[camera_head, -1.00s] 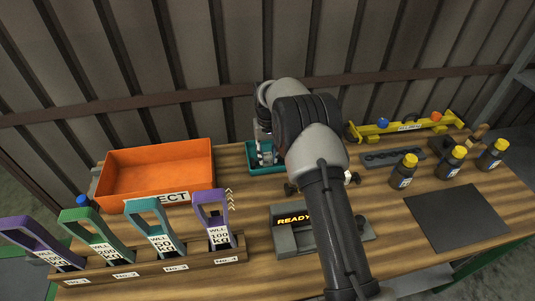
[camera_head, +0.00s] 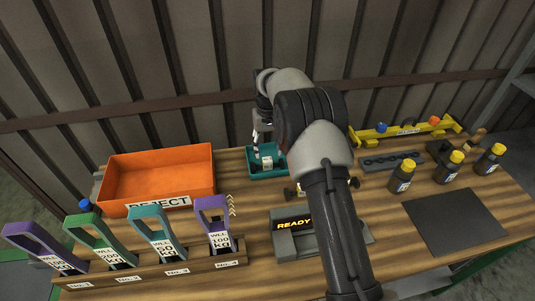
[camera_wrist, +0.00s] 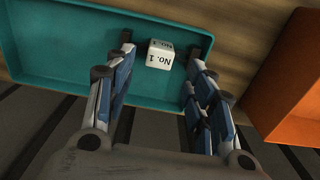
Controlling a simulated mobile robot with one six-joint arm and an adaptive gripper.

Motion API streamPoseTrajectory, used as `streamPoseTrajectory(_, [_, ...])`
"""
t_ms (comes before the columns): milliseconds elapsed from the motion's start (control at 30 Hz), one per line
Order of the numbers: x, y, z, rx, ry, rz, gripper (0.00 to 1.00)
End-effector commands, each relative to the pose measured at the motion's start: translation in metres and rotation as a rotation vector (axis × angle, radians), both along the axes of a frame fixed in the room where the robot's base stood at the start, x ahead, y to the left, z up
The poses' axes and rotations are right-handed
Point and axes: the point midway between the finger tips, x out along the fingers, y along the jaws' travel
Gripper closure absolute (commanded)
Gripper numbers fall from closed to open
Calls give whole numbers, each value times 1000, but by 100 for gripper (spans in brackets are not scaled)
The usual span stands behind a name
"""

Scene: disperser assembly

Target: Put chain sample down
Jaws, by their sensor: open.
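A small white block marked "No. 1" (camera_wrist: 160,54) lies in the teal tray (camera_wrist: 70,50); I take it for the chain sample, though no chain links are clear. In the head view the white block (camera_head: 267,162) shows in the teal tray (camera_head: 283,172), behind the test bench's middle. My gripper (camera_wrist: 160,72) is open and empty, its blue-padded fingers spread on either side of the block and apart from it. In the head view my gripper (camera_head: 257,143) hangs above the tray, partly hidden by my arm.
An orange reject bin (camera_head: 155,180) stands left of the tray. A rack (camera_head: 150,273) of labelled coloured handles is at front left. A grey device reading "READY" (camera_head: 295,240) stands in front. Yellow-capped bottles (camera_head: 402,177), a yellow fixture (camera_head: 405,131) and a dark mat (camera_head: 455,220) are right.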

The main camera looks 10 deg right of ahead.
Motion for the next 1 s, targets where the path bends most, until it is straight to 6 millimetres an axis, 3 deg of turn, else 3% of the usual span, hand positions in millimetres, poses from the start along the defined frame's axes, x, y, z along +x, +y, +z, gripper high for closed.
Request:
streamPoseTrajectory(33, [1,0,15,0,-3,0,50])
streamPoseTrajectory(200, [0,0,45,0,-1,0,50])
streamPoseTrajectory(567, [-2,0,71,0,-5,0,50])
streamPoseTrajectory(667, [-10,-1,96,0,-24,0,50])
streamPoseTrajectory(767, [-31,-2,138,1,-58,-1,50])
streamPoseTrajectory(900, [-78,-4,199,1,-111,-1,50])
streamPoseTrajectory(1000, [-118,-6,234,1,-151,-1,50])
